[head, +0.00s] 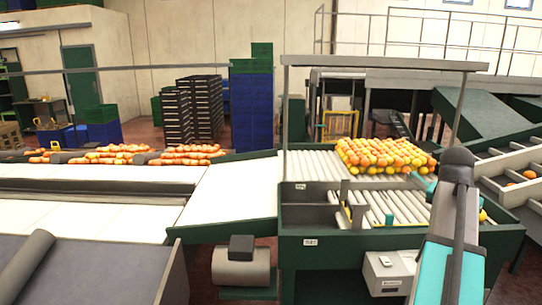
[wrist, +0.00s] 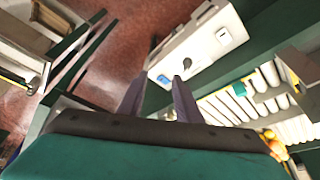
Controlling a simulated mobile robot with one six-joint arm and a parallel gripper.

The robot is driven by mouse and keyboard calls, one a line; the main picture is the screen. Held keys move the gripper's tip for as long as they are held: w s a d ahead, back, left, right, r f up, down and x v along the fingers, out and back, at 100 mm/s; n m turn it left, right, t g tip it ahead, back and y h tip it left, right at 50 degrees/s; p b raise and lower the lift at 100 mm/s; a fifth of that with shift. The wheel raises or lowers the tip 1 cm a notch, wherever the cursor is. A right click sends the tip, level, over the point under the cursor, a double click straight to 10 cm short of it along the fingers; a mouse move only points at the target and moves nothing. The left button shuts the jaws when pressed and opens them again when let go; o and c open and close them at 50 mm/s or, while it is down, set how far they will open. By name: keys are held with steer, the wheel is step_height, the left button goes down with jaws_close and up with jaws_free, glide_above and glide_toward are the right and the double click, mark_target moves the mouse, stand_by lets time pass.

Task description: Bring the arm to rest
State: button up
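My arm (head: 450,235), grey and teal, rises at the right of the head view in front of the roller table. Its gripper cannot be made out clearly there. In the wrist view my gripper (wrist: 159,78) has its two grey fingers apart with nothing between them. The fingers point toward a white control box (wrist: 198,48) on the green machine frame, with red floor beyond. I cannot tell how far the fingertips are from the box.
Many oranges (head: 385,154) lie on the roller table (head: 310,165). A white sloping chute (head: 235,190) joins it from the left. The control box also shows in the head view (head: 391,272). Sorting channels (head: 515,185) stand at the right. Stacked blue crates (head: 251,110) stand behind.

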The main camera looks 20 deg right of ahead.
steer(key=w+a+f+n+y, duration=0.1)
steer(key=w+a+f+n, duration=0.3)
steer(key=w+a+f, duration=0.6)
steer(key=w+a+f+n+y, duration=0.1)
steer(key=w+a+f+n, duration=0.35)
steer(key=a+f, duration=0.9)
steer(key=s+a+f+n+g+y, duration=0.1)
steer(key=s+a+f+n, duration=0.15)
steer(key=a+f, duration=1)
steer(key=s+a+f+n+y, duration=0.1)
steer(key=a+f+n, duration=0.3)
steer(key=a+f, duration=0.9)
steer(key=s+a+f+g+b, duration=0.2)
steer(key=s+f+g+b, duration=0.3)
steer(key=s+f, duration=2)
steer(key=s+b, duration=0.1)
steer(key=b, duration=0.5)
steer(key=shift+a+f+g, duration=0.25)
steer(key=shift+f+g, duration=0.15)
